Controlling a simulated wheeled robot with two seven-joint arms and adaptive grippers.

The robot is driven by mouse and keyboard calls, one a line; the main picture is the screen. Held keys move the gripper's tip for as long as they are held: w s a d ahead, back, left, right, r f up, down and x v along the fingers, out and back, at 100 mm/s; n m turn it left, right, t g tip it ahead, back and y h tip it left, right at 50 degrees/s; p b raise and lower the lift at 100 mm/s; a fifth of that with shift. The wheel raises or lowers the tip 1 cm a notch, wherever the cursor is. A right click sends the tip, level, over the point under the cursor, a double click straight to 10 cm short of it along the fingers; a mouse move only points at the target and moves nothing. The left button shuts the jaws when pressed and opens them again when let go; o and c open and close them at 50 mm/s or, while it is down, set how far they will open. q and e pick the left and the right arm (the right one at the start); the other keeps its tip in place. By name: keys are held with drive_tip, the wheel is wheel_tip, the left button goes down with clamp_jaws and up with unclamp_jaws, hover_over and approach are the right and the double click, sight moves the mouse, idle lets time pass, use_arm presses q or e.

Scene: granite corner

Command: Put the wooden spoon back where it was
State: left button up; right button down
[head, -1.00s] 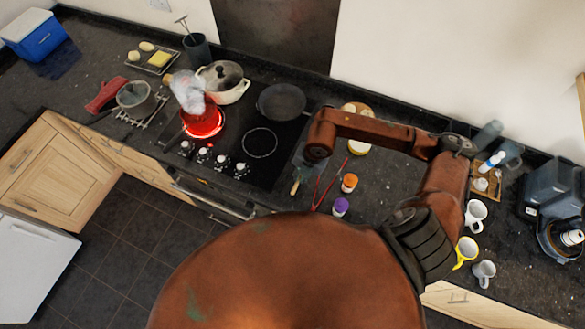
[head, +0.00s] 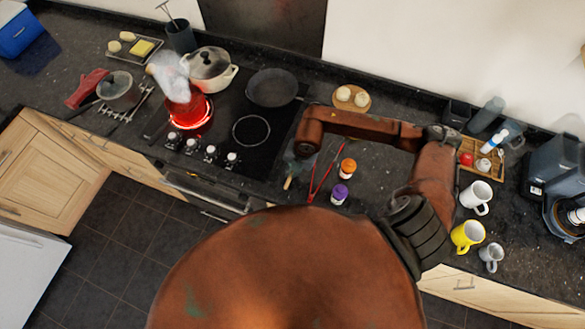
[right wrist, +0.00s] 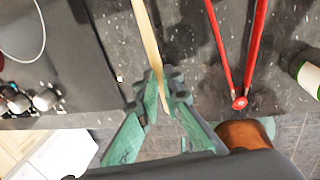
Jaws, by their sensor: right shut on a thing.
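The wooden spoon (right wrist: 148,40) is a pale, thin strip in the right wrist view, running up out of the top edge; its far end is out of that view. My right gripper (right wrist: 166,98), with green fingers, is shut on the spoon close to its near end. In the head view a short pale piece of the spoon (head: 288,183) sticks out below the right gripper (head: 298,165), and the arm hides the rest. The gripper is low over the counter, right of the stove. I cannot tell whether the spoon touches the counter. My left gripper is not in view.
Red tongs (head: 318,180) lie close to the right of the spoon. Bottles with orange (head: 348,166) and purple (head: 340,193) caps stand beside them. The stove (head: 262,150) is at left, with a glowing burner under a red pot (head: 186,113). Mugs (head: 467,235) stand at right.

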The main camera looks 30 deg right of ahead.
drive_tip(key=shift+f, duration=0.6)
drive_tip(key=shift+w+f+b, duration=0.15)
drive_tip(key=shift+f+b, duration=0.05)
drive_tip(key=shift+b, duration=0.1)
drive_tip(key=shift+r, duration=0.1)
drive_tip(key=c, duration=2)
unclamp_jaws()
drive_tip(key=shift+o, duration=0.6)
drive_tip(key=o, duration=0.7)
drive_tip(key=shift+c, duration=0.2)
drive_tip(key=shift+r, duration=0.1)
